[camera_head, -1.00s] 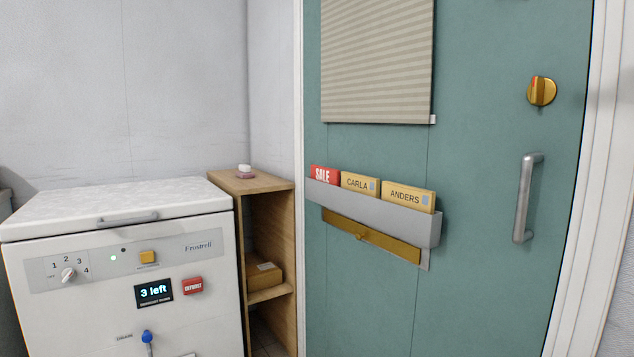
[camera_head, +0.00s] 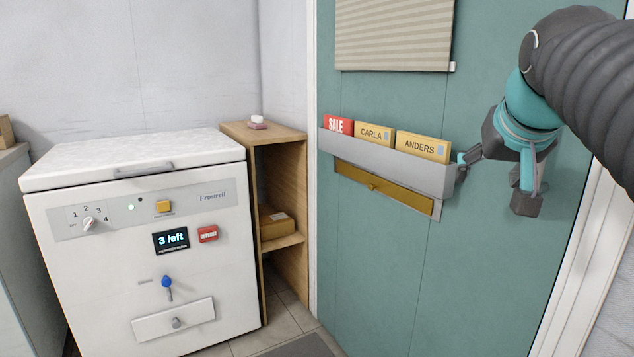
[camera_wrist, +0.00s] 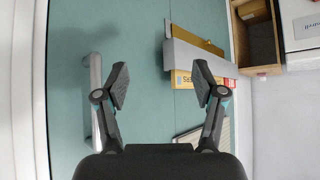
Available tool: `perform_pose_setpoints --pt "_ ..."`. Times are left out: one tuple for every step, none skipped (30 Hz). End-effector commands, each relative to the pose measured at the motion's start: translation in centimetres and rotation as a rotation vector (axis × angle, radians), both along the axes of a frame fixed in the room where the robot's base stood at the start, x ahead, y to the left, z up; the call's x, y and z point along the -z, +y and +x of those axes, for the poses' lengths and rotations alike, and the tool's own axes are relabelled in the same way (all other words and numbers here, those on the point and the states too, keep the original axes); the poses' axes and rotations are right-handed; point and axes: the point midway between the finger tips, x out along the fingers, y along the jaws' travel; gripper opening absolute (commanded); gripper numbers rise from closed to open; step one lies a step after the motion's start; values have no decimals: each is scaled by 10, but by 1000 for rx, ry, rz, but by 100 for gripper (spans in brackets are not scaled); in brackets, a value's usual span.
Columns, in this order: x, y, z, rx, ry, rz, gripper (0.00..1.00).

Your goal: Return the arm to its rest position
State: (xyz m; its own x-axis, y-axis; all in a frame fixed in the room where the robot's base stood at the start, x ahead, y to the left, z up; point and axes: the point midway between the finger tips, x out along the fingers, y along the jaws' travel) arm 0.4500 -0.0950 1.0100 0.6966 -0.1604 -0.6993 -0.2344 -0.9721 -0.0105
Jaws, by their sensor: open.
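My gripper (camera_head: 494,182) is in the right half of the head view, in front of the teal door (camera_head: 395,270). In the wrist view its two fingers (camera_wrist: 161,84) are spread wide with nothing between them. My arm comes in from the right edge and hides the door's knob and pull handle in the head view. The pull handle (camera_wrist: 96,110) shows in the wrist view, beside and behind the left finger. The grey file holder (camera_head: 385,158) on the door is just left of my gripper in the head view; I cannot tell the exact gap.
A white chest freezer (camera_head: 110,260) stands at the left. A wooden shelf (camera_head: 290,215) stands between it and the door, with a small pink-and-white item (camera_head: 257,123) on top and a box (camera_head: 275,222) inside. A striped blind (camera_head: 393,35) hangs on the door.

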Motion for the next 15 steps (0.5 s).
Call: perform_pose_setpoints --pt "26 7 -6 -12 30 6 69" --pt "40 10 -10 -19 46 9 69" --pt "61 15 -15 -28 69 13 69" --pt "75 19 -20 -34 84 16 69" --pt "91 22 -25 -42 102 20 69" --pt "111 27 -33 -51 124 23 69" --pt "126 31 -39 -59 141 25 69" --pt "141 35 -46 -68 157 27 69" --pt "161 41 -55 -79 181 30 69" --pt "176 45 -63 -87 196 32 69" --pt "191 49 -71 -96 215 34 69" --pt "209 54 -81 -108 236 35 69" --pt "223 57 -90 -116 252 37 69" --pt "235 61 -98 -125 267 38 69" --pt "250 66 -108 -137 286 38 69"
